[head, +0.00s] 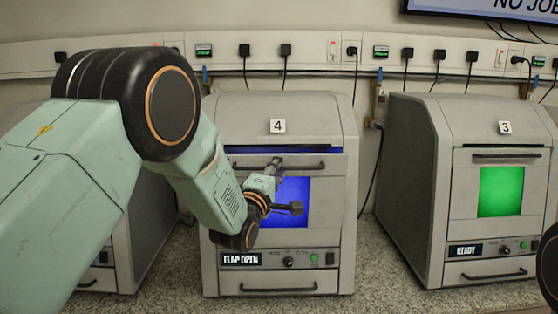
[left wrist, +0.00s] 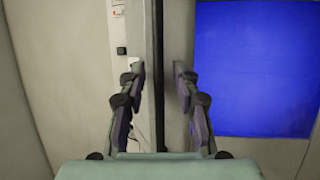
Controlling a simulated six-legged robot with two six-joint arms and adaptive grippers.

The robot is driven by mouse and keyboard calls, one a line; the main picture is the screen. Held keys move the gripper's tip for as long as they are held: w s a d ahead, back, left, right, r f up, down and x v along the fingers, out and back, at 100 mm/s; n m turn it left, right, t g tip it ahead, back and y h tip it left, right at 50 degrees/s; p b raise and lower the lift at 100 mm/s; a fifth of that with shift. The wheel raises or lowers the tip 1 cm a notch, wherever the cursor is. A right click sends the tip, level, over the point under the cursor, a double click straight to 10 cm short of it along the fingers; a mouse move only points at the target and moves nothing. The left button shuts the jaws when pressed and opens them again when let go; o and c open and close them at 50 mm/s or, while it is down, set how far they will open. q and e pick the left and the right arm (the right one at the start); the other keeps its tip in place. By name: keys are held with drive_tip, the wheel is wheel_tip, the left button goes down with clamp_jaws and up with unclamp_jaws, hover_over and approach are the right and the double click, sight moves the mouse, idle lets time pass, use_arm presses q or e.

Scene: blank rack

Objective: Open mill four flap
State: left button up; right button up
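Mill four (head: 335,125), a grey box marked 4, stands at the middle of the head view. Its flap (head: 328,195) has a blue window and a dark bar handle (head: 312,166). A blue-lit gap shows above the flap's top edge, so the flap stands slightly ajar. In the left wrist view the fingers (left wrist: 158,85) are apart with nothing gripped, and the blue window (left wrist: 265,70) lies right.
Mill three (head: 410,180) stands at the right with a green window and a READY display. Another mill (head: 150,210) is partly hidden behind my left arm. A socket strip (head: 310,52) with cables runs along the wall. The speckled bench (head: 385,285) between the mills is clear.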

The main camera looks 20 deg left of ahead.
use_arm(q)
drive_tip(key=shift+w+r, duration=0.1)
drive_tip(key=shift+w, duration=0.05)
use_arm(e)
drive_tip(key=shift+w+r, duration=0.2)
drive_tip(key=shift+w, duration=0.05)
use_arm(q)
drive_tip(key=v, duration=0.9)
drive_tip(key=shift+f, duration=0.2)
idle(0.8)
drive_tip(key=shift+w, duration=0.1)
drive_tip(key=shift+c, duration=0.2)
use_arm(e)
drive_tip(key=shift+w, duration=0.1)
